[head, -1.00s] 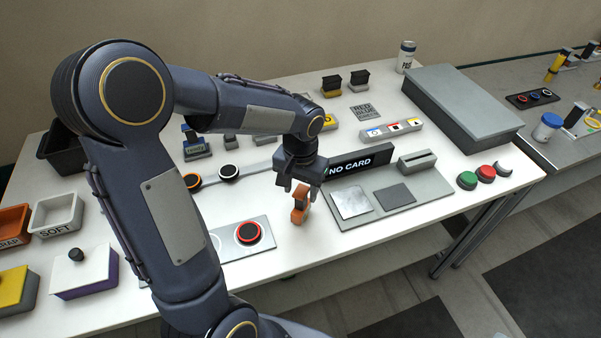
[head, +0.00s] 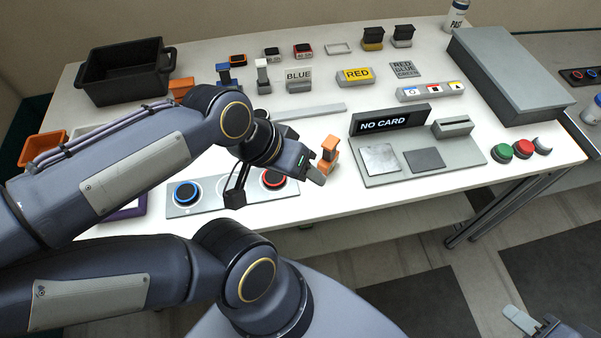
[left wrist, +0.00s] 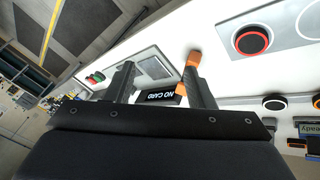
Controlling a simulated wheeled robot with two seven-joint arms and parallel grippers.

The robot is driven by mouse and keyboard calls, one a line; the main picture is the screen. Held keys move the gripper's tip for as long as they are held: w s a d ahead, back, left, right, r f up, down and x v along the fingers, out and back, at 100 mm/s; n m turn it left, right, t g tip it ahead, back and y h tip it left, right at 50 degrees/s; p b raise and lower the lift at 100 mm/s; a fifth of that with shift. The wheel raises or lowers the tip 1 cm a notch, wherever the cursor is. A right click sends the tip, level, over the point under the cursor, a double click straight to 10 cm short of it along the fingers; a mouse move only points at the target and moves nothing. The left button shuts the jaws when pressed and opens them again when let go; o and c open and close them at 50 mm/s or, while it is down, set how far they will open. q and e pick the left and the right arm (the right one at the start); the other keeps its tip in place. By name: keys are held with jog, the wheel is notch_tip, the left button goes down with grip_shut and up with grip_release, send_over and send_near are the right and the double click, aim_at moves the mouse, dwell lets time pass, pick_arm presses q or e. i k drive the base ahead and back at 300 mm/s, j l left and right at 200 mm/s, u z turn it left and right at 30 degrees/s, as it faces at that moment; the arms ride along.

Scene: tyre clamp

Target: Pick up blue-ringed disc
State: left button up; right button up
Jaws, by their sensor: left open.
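The blue-ringed disc (head: 187,193), black with a blue ring, sits at the left end of a grey plate (head: 208,206) in the head view. A red-ringed disc (head: 273,180) sits at the plate's right end; it also shows in the left wrist view (left wrist: 252,40). A bare circle lies between them. My left gripper (head: 275,190) is over the right end of the plate, open and apparently empty, to the right of the blue-ringed disc. Its two spread fingers show in the left wrist view (left wrist: 160,85). My right gripper (head: 535,324) shows only partly at the bottom right.
An orange stand (head: 329,152) is close beside my left gripper. Right of it is a grey station with a NO CARD sign (head: 388,120). Several buttons (head: 523,147) are further right. A black bin (head: 125,75) and an orange tray (head: 42,148) are at left.

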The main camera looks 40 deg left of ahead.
aim_at(186, 193)
jog(key=u, duration=2.5)
jog(key=i+j+z, duration=0.2)
jog(key=j+z, duration=0.3)
jog(key=j, duration=0.8)
jog(key=j+z, duration=0.5)
jog(key=j, duration=0.75)
